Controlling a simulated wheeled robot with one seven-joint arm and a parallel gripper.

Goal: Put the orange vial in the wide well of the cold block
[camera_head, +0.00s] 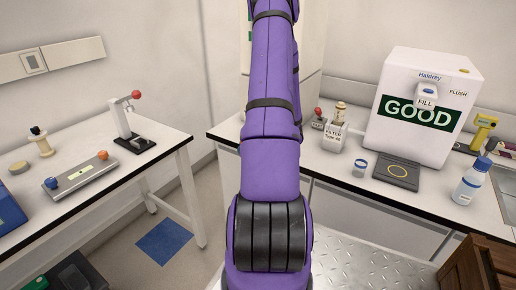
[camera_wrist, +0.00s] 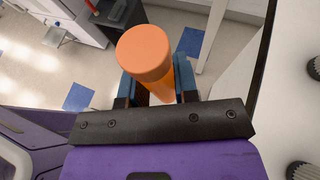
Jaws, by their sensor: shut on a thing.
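The orange vial (camera_wrist: 144,52) is between the blue fingers of my gripper (camera_wrist: 157,90) in the wrist view, its round orange cap toward the camera. My gripper is shut on it, and the vial's lower part is partly hidden by the cap and fingers. Floor shows beyond and below the vial. In the head view my purple arm fills the middle, and neither my gripper nor the vial shows. I cannot identify the cold block or its wide well in either view.
The left table (camera_head: 176,136) carries a grey plate (camera_head: 80,175) with blue and orange knobs, and a stand with a red ball (camera_head: 135,95). The right counter (camera_head: 330,166) carries a white machine marked GOOD (camera_head: 420,108), a dark pad (camera_head: 397,171) and a blue-capped bottle (camera_head: 470,182).

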